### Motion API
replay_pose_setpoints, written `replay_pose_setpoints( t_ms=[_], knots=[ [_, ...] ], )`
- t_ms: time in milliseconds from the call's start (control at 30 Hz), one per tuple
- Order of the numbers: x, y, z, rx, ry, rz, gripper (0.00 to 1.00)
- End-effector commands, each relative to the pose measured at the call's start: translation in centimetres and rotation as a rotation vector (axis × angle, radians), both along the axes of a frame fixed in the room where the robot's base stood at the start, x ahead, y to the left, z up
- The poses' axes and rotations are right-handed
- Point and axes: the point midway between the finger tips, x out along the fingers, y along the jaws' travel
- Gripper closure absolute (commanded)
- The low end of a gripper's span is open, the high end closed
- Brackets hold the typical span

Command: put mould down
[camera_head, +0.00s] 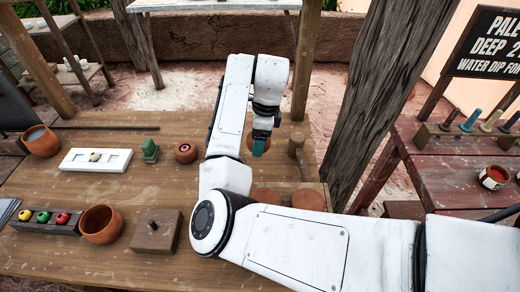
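My white arm reaches across the right part of the wooden bench, and my gripper (262,138) points down near the bench's far right part. A small teal piece (259,148) shows at its tip; I cannot tell whether it is a held thing or part of the fingers. The fingers' opening is not clear. No piece is plainly recognisable as the mould. A white frame with openings (72,160) lies flat at the bench's left, with a small pale piece in its middle. A brown block with a dark knob (157,237) sits at the front.
On the bench (50,262) stand a clay pot with bluish contents (40,142), a green piece (150,151), a small reddish pot (186,151), an orange bowl (101,225) and a holder with coloured balls (44,228). A dark post (375,100) rises at right, before a reddish table (455,185).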

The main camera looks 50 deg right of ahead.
Motion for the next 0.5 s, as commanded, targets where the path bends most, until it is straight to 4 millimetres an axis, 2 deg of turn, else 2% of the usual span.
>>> replay_pose_setpoints(
  t_ms=[300, 500],
  knots=[
    [0.0, 0.0, -4.4, 0.001, 0.001, -0.001, 0.62],
    [0.0, 0.0, -4.8, -0.001, -0.001, -0.001, 0.62]
  ],
)
